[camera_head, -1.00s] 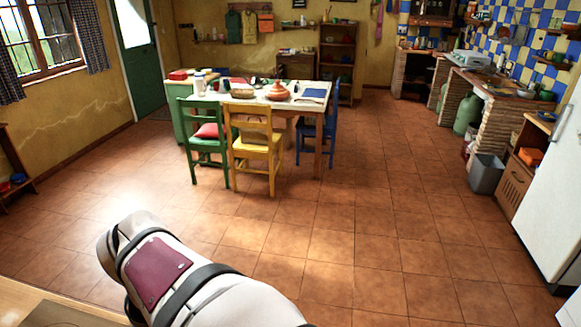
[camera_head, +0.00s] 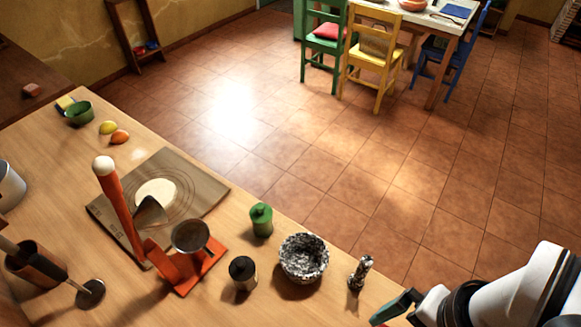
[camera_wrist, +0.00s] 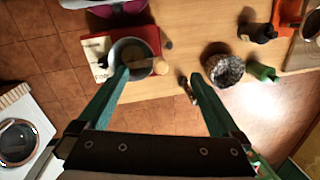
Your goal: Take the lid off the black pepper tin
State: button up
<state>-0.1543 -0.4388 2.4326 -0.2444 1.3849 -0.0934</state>
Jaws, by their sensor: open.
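The black pepper tin (camera_head: 243,274) looks like the small dark round tin on the wooden counter, between the orange stand and the grey speckled bowl. Its dark lid (camera_head: 240,265) appears to be on top. In the wrist view the dark tin (camera_wrist: 258,33) shows at the upper right. No label can be read. My gripper (camera_head: 397,308) is at the lower right of the head view, to the right of the tin and well apart from it. In the wrist view my gripper (camera_wrist: 158,77) has its green fingers wide apart with nothing held between them.
A green canister (camera_head: 261,221), the speckled bowl (camera_head: 303,262) and a slim metallic piece (camera_head: 360,274) stand near the tin. The orange stand (camera_head: 190,268) is left of it. A pot (camera_wrist: 131,58) on a red thing shows in the wrist view. The counter drops to the tiled floor.

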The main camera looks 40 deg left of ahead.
jog(key=w+a+r+n, duration=0.1)
jog(key=w+a+n, duration=0.3)
jog(key=a+n, duration=0.15)
jog(key=n+h, duration=0.2)
jog(key=n, duration=1.2)
send_over(240, 262)
jog(key=f, duration=0.1)
notch_tip(240, 262, down, 15)
jog(key=shift+f, duration=0.15)
jog(key=c, duration=1.3)
